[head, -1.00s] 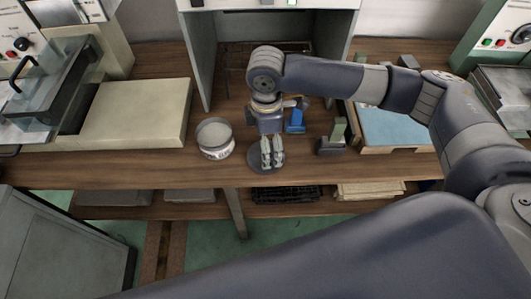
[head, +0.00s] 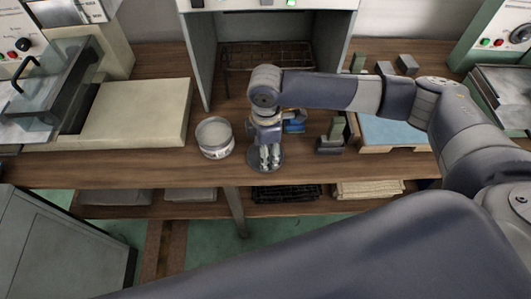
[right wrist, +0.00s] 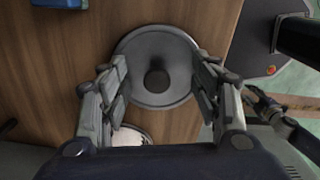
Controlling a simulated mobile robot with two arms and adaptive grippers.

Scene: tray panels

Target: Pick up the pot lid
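The pot lid (head: 254,163) is a round grey disc lying flat on the wooden table. In the right wrist view the lid (right wrist: 157,45) shows a dark round knob (right wrist: 157,80) at its centre. My right gripper (head: 270,160) points down over the lid. In the right wrist view the gripper (right wrist: 160,85) is open, with one finger on each side of the knob and clear space between. Whether the fingertips touch the lid cannot be told. An open pot (head: 216,153) stands left of the lid.
A blue object (head: 295,123) stands behind the gripper and a dark green block piece (head: 333,138) stands to the right. A beige slab (head: 135,112) lies at the left. A blue-topped tray (head: 395,130) lies at the right. The table's front edge is close to the lid.

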